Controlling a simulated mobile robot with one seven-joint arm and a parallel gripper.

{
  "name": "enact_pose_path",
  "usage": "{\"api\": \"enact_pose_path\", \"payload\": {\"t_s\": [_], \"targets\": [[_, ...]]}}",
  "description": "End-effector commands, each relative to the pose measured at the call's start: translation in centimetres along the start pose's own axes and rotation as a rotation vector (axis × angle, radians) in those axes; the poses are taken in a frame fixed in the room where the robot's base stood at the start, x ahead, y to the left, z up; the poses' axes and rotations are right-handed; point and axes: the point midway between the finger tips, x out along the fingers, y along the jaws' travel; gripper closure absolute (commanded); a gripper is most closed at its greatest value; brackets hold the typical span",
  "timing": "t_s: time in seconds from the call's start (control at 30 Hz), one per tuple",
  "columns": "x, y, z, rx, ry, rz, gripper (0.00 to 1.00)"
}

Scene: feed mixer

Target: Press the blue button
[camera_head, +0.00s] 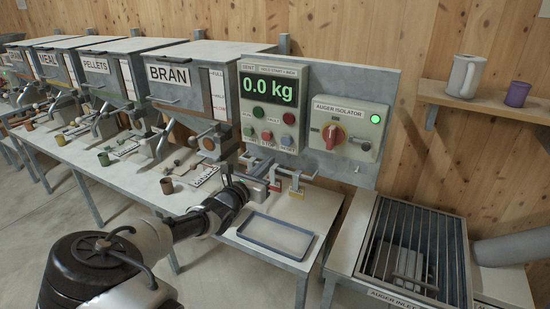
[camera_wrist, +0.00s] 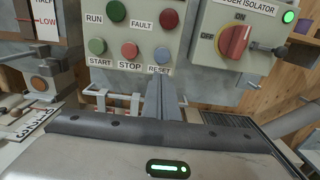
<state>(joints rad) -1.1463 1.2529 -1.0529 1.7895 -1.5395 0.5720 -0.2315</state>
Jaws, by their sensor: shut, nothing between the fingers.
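The blue button (camera_wrist: 161,55) is the right one in the lower row of the control panel, with a RESET label below it. It also shows in the head view (camera_head: 286,140) under the 0.0 kg display. My gripper (camera_wrist: 164,88) is shut and empty. In the wrist view its fingertips point at the panel just below the RESET label, below the blue button. In the head view my gripper (camera_head: 264,178) is in front of and below the panel. The fingertips look apart from the button, but the exact gap is hard to tell.
Left of the blue button are the red STOP button (camera_wrist: 130,50) and green START button (camera_wrist: 97,46). The auger isolator box (camera_head: 348,132) with a red knob is to the right. Small padlock-like fixtures (camera_head: 297,186) and a shallow tray (camera_head: 275,235) are below the panel.

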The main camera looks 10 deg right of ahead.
Motion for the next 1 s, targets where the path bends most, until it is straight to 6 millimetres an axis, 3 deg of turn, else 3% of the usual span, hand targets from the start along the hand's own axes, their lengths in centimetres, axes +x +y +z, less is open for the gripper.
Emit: {"api": "enact_pose_path", "payload": {"t_s": [0.1,0.23,0.67,0.77,0.9,1.0], "targets": [[-2.0,0.1,-0.1,0.003,0.002,0.002,1.00],[-3.1,0.1,0.0,0.002,0.001,0.001,1.00],[-3.3,-0.2,0.0,0.009,0.005,-0.006,1.00],[-2.6,-2.4,-0.1,0.076,0.042,-0.063,1.00],[-1.7,-9.2,-0.7,0.314,0.160,-0.264,1.00],[-2.4,-14.8,-1.6,0.544,0.262,-0.457,1.00]]}}
